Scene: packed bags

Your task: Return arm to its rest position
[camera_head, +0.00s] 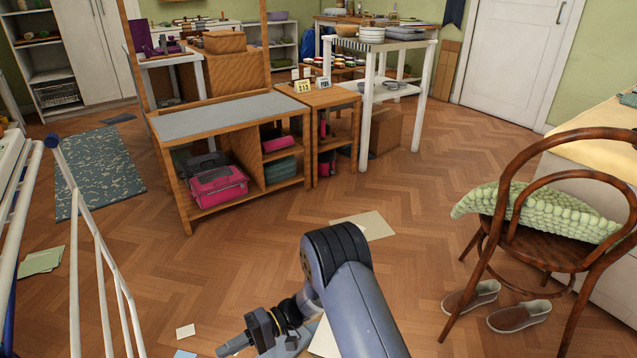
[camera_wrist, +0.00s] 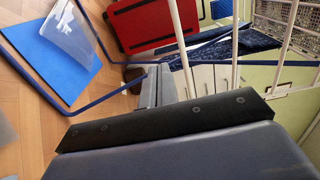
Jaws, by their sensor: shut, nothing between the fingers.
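My arm (camera_head: 350,295) reaches up from the bottom edge in the head view, bends at a dark elbow, and folds down to the left. My gripper (camera_head: 224,349) is at its end, low near the bottom edge, above the wooden floor. It is shut with nothing held. In the wrist view the grey gripper body fills the bottom, and the grey fingers (camera_wrist: 158,86) show beyond its dark edge, close together.
A white rail frame (camera_head: 98,245) stands left of the gripper. A wooden bench (camera_head: 235,117) with a pink box (camera_head: 217,187) stands ahead. A chair (camera_head: 535,235) and shoes (camera_head: 520,316) are at right. Papers (camera_head: 365,225) lie on the floor. The wrist view shows a red case (camera_wrist: 150,25).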

